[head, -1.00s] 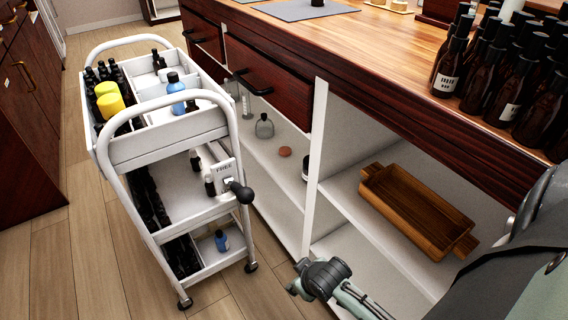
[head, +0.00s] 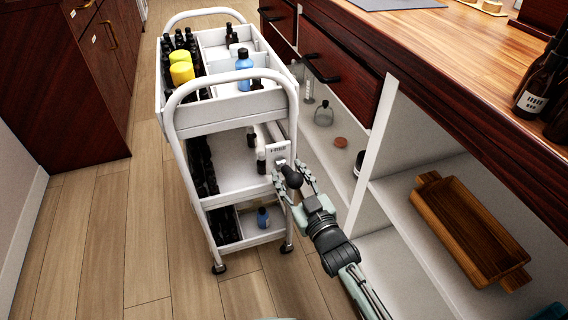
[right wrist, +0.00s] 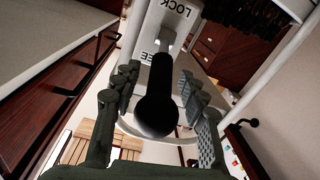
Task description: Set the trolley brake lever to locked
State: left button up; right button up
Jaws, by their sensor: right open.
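The white trolley (head: 235,117) stands on the floor beside the counter. Its brake lever (head: 292,177) has a black knob and sits below a plate (head: 278,152) that reads FREE in the head view. In the right wrist view the knob (right wrist: 156,115) points toward the camera, and the plate (right wrist: 172,18) shows LOCK and part of FREE. My right gripper (head: 292,181) is open, with a finger on each side of the knob; I cannot tell if they touch it. It also shows in the right wrist view (right wrist: 158,100). My left gripper is not in view.
The counter's open shelves, with a wooden tray (head: 470,230), lie close on the right. Floor (head: 110,220) is clear to the left.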

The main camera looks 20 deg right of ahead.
aim_at(287, 170)
jog(key=shift+w+a, duration=0.2)
jog(key=shift+w, duration=1.7)
grip_shut()
